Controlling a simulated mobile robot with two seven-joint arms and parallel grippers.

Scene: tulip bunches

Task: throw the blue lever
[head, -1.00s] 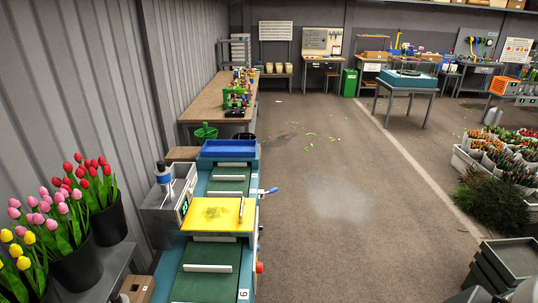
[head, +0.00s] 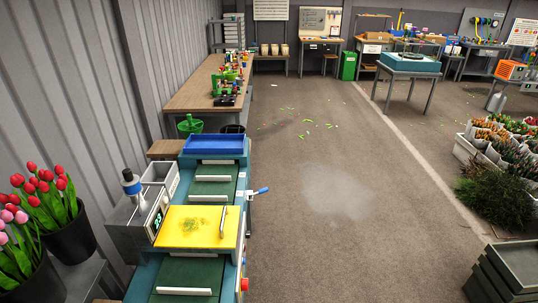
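The blue lever (head: 261,190) sticks out from the right side of a teal machine (head: 242,205). Its blue handle points right, over the floor, on a short pale link. The machine has a green belt (head: 213,187) with pale crossbars, a yellow board (head: 196,227) lying across it and a blue tray (head: 214,144) at its far end. Neither of my grippers is in view, so nothing of mine touches the lever in this view.
Black buckets of tulips (head: 68,235) stand at the lower left. A grey box with a display (head: 157,221) sits on the machine's left. Dark crates (head: 510,265) and flower crates (head: 463,150) line the right. The brown floor (head: 340,220) between is clear.

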